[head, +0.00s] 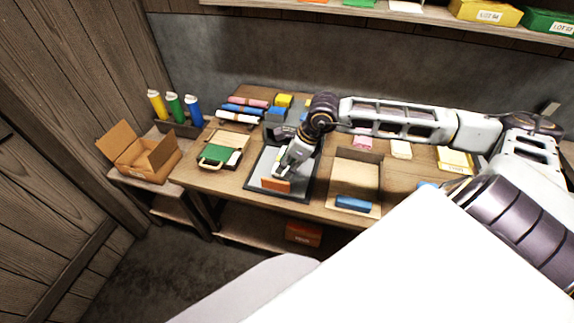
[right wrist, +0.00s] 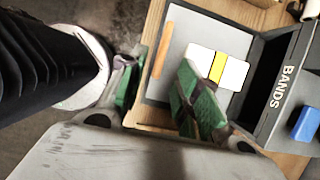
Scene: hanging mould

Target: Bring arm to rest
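My right arm comes in from the right along the back of the workbench (head: 330,212). Its right gripper (head: 287,168) points down over a dark-rimmed grey tray (head: 302,197). In the right wrist view my right gripper (right wrist: 158,92) has its green-padded fingers apart, with nothing seen between them. The tray (right wrist: 183,30) there holds a white block with a yellow band (right wrist: 217,67) and an orange strip (right wrist: 162,50). The block lies beyond the fingers, partly hidden by one. The orange strip also shows in the head view (head: 275,185). My left gripper is not in view.
A box marked BANDS (right wrist: 282,95) adjoins the tray. An open cardboard box (head: 145,160), a green case (head: 217,153) and colored bottles (head: 175,107) stand to the left. A wooden tray with a blue block (head: 354,202) is to the right. A shelf (head: 400,14) runs above.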

